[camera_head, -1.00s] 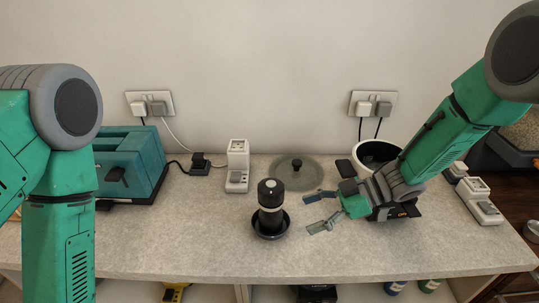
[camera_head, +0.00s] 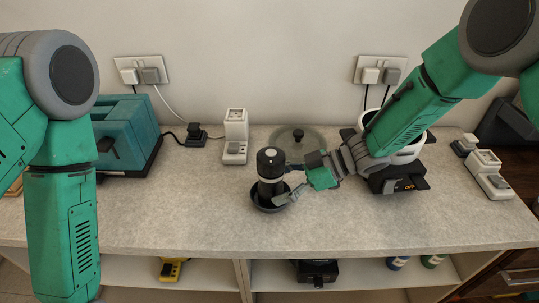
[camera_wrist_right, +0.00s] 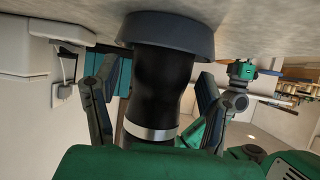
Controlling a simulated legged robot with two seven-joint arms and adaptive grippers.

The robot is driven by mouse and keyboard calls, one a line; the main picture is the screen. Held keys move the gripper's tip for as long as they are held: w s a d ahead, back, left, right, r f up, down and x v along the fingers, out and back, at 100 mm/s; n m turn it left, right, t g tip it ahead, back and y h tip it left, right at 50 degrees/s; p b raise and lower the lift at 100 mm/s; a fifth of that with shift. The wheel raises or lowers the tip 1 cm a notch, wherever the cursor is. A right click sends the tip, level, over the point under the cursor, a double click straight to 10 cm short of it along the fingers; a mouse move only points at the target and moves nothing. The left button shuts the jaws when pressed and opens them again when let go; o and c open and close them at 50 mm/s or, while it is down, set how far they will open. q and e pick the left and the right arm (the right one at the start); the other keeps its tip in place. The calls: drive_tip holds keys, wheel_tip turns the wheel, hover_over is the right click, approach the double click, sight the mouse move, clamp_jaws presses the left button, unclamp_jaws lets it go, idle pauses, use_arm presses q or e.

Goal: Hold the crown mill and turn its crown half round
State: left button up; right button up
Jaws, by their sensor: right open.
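The crown mill (camera_head: 271,166) is black with a pale band below its dark crown. It stands upright in a round dark dish (camera_head: 266,204) on the grey counter. My right gripper (camera_head: 284,187) is at the mill from the right, open, with its fingers around the lower body. In the right wrist view the mill's dark body (camera_wrist_right: 162,85) and silver band lie between the two fingers (camera_wrist_right: 158,100), with gaps on both sides. My left arm hangs at the left of the head view; its gripper is out of view.
A teal toaster-like box (camera_head: 122,147) stands at the back left. A white socket block (camera_head: 235,137) is behind the mill on the left. A glass lid (camera_head: 299,139) lies behind it, and a white pot (camera_head: 405,151) stands behind my right arm. The counter's front is clear.

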drive_tip(key=shift+a+f, duration=0.35)
drive_tip(key=shift+a, duration=0.25)
drive_tip(key=c, duration=1.4)
